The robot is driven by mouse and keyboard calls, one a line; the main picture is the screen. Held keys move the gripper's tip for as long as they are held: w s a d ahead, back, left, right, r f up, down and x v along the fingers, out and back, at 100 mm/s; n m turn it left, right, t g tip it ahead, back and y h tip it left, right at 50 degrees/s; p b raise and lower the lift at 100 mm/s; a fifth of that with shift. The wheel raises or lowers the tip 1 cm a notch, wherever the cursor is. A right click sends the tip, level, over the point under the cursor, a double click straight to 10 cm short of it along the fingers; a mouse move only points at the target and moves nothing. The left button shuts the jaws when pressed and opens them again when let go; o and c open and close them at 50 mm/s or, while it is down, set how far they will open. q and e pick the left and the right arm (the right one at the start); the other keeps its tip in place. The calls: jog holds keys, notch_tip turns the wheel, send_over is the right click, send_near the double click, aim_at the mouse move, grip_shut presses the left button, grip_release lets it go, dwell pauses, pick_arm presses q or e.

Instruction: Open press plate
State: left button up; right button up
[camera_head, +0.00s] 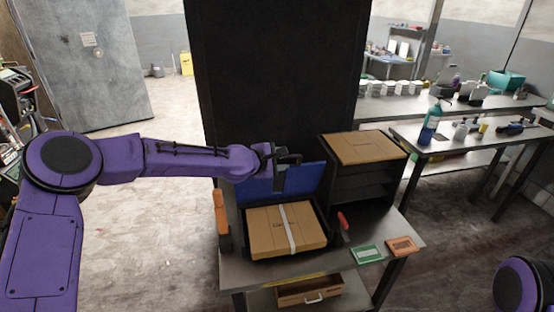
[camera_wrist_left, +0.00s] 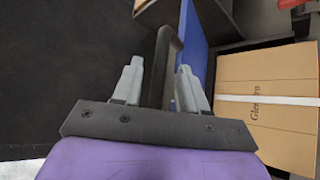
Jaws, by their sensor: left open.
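The press plate (camera_head: 262,187) is a blue panel standing raised at the back of a black tray-like frame on the metal table. In the left wrist view the blue plate (camera_wrist_left: 192,45) appears edge-on, with a dark bar handle (camera_wrist_left: 167,52) beside it. My left gripper (camera_head: 287,172) is at the plate's upper edge. In the wrist view my left gripper's fingers (camera_wrist_left: 158,72) are open, one on each side of the dark handle; I cannot tell whether they touch it. A taped cardboard box (camera_head: 270,232) lies in front of the plate. My right gripper is out of view.
A dark shelf unit (camera_head: 361,178) with a cardboard top stands right of the press. A tall black panel (camera_head: 275,70) rises behind it. Green (camera_head: 366,254) and orange (camera_head: 402,246) cards lie at the table's right. An orange-handled item (camera_head: 220,215) stands at left.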

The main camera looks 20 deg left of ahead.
pick_arm(q)
jog(key=b+v, duration=0.2)
jog(key=v, duration=0.8)
jog(key=shift+s+a, duration=0.1)
jog(key=shift+s, duration=0.05)
